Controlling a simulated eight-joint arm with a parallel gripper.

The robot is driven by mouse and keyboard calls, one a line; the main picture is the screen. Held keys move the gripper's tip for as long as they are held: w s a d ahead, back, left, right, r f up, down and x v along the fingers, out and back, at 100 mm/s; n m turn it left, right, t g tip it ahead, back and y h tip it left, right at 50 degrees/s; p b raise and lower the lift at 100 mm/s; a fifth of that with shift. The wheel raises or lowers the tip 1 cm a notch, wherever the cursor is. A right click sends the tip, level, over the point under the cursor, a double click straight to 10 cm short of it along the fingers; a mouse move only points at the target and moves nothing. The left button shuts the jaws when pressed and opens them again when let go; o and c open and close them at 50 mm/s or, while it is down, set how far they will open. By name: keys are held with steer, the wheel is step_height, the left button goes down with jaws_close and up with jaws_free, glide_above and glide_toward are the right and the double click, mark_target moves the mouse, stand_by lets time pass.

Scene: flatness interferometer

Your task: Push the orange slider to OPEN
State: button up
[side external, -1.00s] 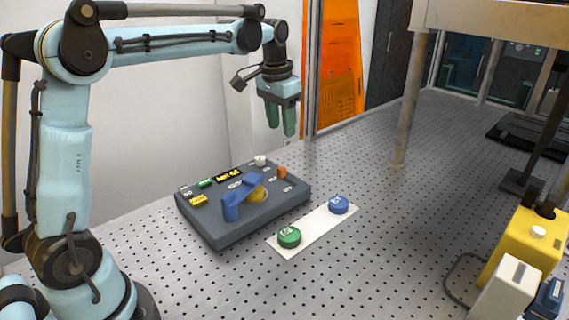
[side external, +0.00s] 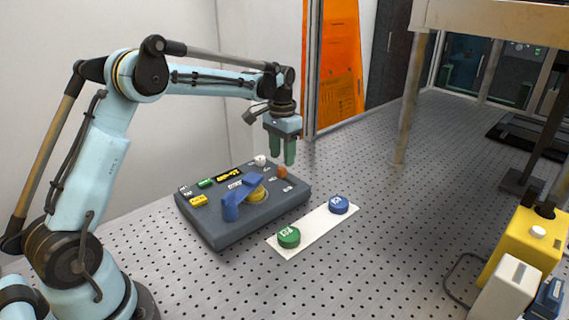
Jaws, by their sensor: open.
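The orange slider (side external: 282,172) is a small knob near the far right edge of the dark grey control box (side external: 225,232). The labels beside it are too small to read. My gripper (side external: 283,163) points straight down with its two green fingers apart and nothing between them. The fingertips are just above or behind the orange slider in the picture. I cannot tell whether they touch it.
The box also carries a blue lever (side external: 240,197), a white knob (side external: 260,160), and yellow and green buttons. A white strip (side external: 312,229) with a green button (side external: 289,237) and a blue button (side external: 338,204) lies to the right. A post (side external: 408,105) stands farther right.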

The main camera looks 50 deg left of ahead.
mark_target(283, 167)
steer(key=shift+f, duration=2)
steer(key=shift+c, duration=0.2)
jaws_close()
